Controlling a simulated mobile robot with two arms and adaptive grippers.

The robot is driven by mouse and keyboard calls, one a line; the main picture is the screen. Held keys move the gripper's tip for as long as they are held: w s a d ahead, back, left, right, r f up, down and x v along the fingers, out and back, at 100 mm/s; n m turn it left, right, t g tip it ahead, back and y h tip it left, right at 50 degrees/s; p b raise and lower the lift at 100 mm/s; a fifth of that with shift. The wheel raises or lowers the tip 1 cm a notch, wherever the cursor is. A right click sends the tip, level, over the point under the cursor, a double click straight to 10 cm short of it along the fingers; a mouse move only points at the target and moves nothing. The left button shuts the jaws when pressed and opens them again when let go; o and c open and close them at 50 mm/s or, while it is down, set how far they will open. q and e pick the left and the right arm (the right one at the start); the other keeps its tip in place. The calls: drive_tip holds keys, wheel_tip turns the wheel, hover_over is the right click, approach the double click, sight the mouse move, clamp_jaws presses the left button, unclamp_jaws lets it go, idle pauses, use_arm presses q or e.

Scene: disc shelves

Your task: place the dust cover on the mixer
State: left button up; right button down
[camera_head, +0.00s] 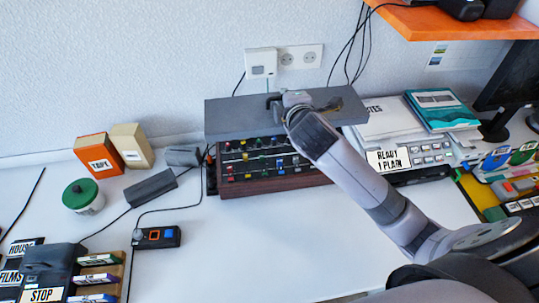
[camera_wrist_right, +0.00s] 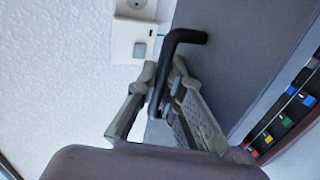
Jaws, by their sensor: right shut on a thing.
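The dust cover (camera_head: 232,116) is a flat grey box-like lid. It spans the rear of the mixer (camera_head: 262,184), a dark wood-sided box with rows of coloured knobs. The knob rows at the front of the mixer stay uncovered. I cannot tell whether the cover touches the mixer. My right gripper (camera_head: 284,104) is above the cover, shut on its handle. In the right wrist view the gripper fingers (camera_wrist_right: 160,100) are around the black bent handle (camera_wrist_right: 182,40) on the grey cover (camera_wrist_right: 232,50). My left gripper is not in view.
The wall with a white socket box (camera_head: 261,62) is close behind. Papers and books (camera_head: 440,108) lie right of the mixer. A grey block (camera_head: 151,187), cables and a small black box (camera_head: 157,237) lie left. The table in front of the mixer is clear.

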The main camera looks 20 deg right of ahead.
drive_tip(key=shift+w+d+f, duration=0.1)
drive_tip(key=shift+w+f, duration=0.1)
drive_tip(key=shift+f, duration=0.15)
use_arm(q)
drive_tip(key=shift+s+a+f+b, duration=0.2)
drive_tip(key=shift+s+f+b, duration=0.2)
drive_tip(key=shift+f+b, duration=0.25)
use_arm(e)
drive_tip(key=shift+s+f, duration=0.15)
drive_tip(key=shift+f, duration=9.25)
drive_tip(key=shift+f, duration=0.15)
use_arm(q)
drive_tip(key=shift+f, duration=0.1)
use_arm(e)
drive_tip(key=c, duration=1.7)
unclamp_jaws()
